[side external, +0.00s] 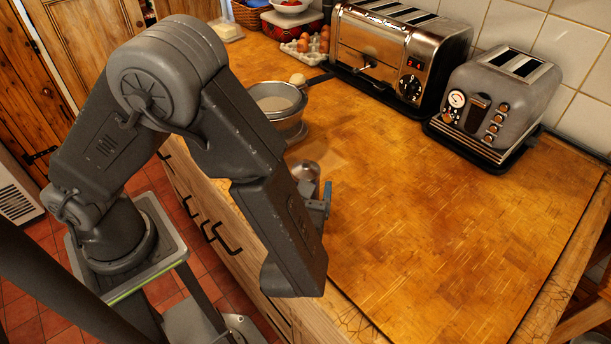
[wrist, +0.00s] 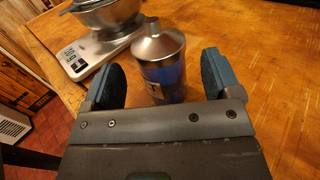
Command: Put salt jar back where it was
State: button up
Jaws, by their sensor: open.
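The salt jar (wrist: 159,62) is a small cylinder with a silvery domed metal lid and a dark bluish body with a pale label. In the wrist view it stands upright on the wooden counter, between the two blue fingers of my gripper (wrist: 160,80). The fingers are open, with a gap on both sides of the jar. In the side view the jar's metal top (side external: 305,172) shows just beyond my wrist, and my gripper (side external: 318,200) is mostly hidden behind my own arm. The jar's lower part is hidden by the gripper's body in the wrist view.
A kitchen scale (wrist: 84,55) with a metal bowl (wrist: 103,14) stands close behind the jar to the left. Two toasters (side external: 398,50) (side external: 497,105), an egg carton (side external: 306,48) and a basket (side external: 247,14) line the back. The counter (side external: 430,220) is clear to the right.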

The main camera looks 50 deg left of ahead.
jog(key=shift+v, duration=1.8)
jog(key=shift+s+a+n+g, duration=0.15)
jog(key=shift+a+n+g, duration=0.2)
jog(key=shift+n+g, duration=0.55)
jog(key=n+g, duration=0.2)
jog(key=s+n+g+h, duration=0.1)
jog(key=n+g, duration=0.1)
jog(key=n, duration=0.1)
jog(key=s+a+n+g+h, duration=0.1)
jog(key=n+g, duration=0.1)
jog(key=shift+s+n+g, duration=0.2)
jog(key=shift+n+g, duration=0.1)
jog(key=s+a+r+n+h, duration=0.2)
jog(key=a+r+n+h, duration=0.2)
jog(key=r+n, duration=0.4)
jog(key=s+a+r+n+h, duration=0.3)
jog(key=a+r+n+h, duration=0.2)
jog(key=r+n, duration=0.3)
jog(key=a+n, duration=0.1)
jog(key=n, duration=0.1)
jog(key=shift+a+r+n+h, duration=0.15)
jog(key=shift+r+n+h, duration=0.1)
jog(key=shift+n+h, duration=0.05)
